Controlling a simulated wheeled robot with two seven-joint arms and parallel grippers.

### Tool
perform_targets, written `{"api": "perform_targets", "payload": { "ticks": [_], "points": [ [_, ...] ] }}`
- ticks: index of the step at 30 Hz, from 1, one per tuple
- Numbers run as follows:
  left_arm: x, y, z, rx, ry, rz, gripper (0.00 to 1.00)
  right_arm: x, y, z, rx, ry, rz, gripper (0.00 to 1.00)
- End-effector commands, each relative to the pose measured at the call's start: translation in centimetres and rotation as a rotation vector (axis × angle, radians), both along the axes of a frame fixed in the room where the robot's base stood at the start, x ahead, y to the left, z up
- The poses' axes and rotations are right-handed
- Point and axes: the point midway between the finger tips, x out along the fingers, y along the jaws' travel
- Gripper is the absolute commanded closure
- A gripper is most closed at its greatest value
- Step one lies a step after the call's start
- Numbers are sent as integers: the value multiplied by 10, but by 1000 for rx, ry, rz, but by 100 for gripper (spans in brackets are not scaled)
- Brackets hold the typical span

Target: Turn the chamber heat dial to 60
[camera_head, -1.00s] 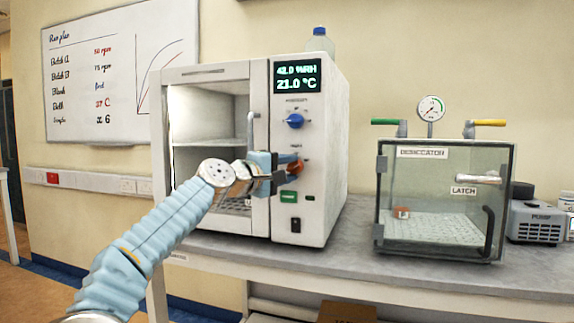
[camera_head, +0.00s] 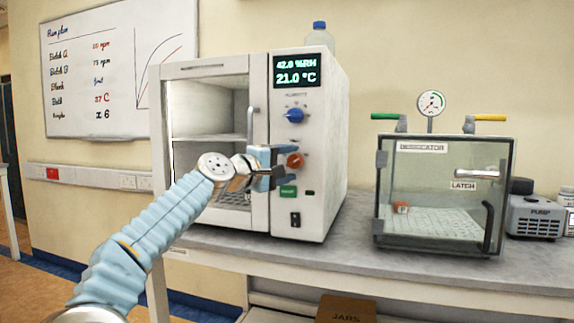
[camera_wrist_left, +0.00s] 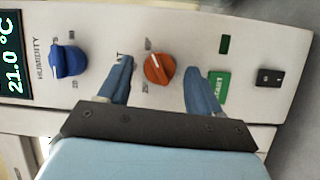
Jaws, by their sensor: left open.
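The orange-red heat dial (camera_head: 295,160) is on the chamber's front panel, below the blue humidity dial (camera_head: 295,116). In the left wrist view the heat dial (camera_wrist_left: 158,68) shows a pale pointer line and lies between the two blue fingers. My left gripper (camera_head: 282,165) is open, with its fingers either side of the dial and apart from it. The chamber display (camera_head: 296,70) reads 42.0 %RH and 21.0 °C. The chamber (camera_head: 335,140) stands on the bench. My right gripper is not in view.
A green button (camera_head: 288,191) and a black switch (camera_head: 295,220) sit below the dial. The chamber's door handle (camera_head: 250,127) is left of the panel. A glass desiccator (camera_head: 445,190) and a pump (camera_head: 535,218) stand to the right. A bottle (camera_head: 320,37) is on top of the chamber.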

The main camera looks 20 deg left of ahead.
Motion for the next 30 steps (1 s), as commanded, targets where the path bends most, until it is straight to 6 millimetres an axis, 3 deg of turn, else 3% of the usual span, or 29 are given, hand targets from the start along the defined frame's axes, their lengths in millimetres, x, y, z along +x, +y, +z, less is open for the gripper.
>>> {"api": "perform_targets", "payload": {
  "ticks": [5, 12, 18, 23, 30],
  "points": [
    [-22, 12, -5, 2, -2, 3, 36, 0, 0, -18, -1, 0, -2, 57],
    [-76, 38, -8, 2, -3, 4, 36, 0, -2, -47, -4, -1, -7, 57],
    [-109, 55, -6, 1, -1, 2, 36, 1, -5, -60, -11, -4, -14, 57],
    [-121, 60, -5, 1, 0, 0, 36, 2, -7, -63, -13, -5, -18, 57],
    [-122, 61, -4, 0, 1, 0, 36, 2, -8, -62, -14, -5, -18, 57]
  ]
}}
